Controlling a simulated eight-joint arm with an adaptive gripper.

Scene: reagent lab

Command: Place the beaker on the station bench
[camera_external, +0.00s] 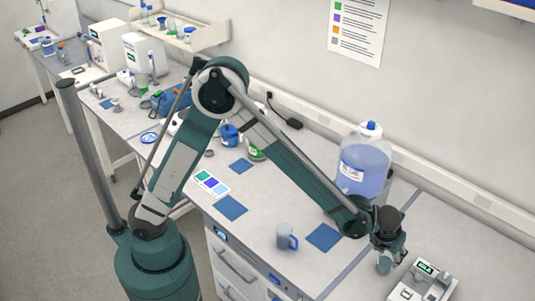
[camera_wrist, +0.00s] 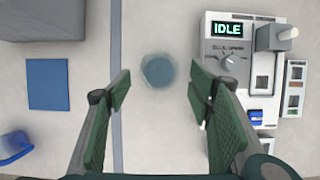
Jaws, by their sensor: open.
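A small round vessel with a bluish inside, apparently the beaker (camera_wrist: 158,71), stands on the pale bench (camera_wrist: 165,130), just right of a dark seam. In the external view the beaker (camera_external: 383,264) shows directly under my gripper (camera_external: 388,250). In the wrist view my gripper (camera_wrist: 159,88) is open, one finger on each side, with the beaker seen in the gap slightly beyond the fingertips. The fingers appear apart from it. The exact height of the fingertips over the beaker is hard to tell.
A device reading IDLE (camera_wrist: 240,60) stands close on the right. A large blue-liquid jug (camera_external: 364,165) stands at the back by the wall. A handled mug (camera_external: 284,238) and a blue mat (camera_external: 324,238) lie left of the seam. Bare bench surrounds the beaker.

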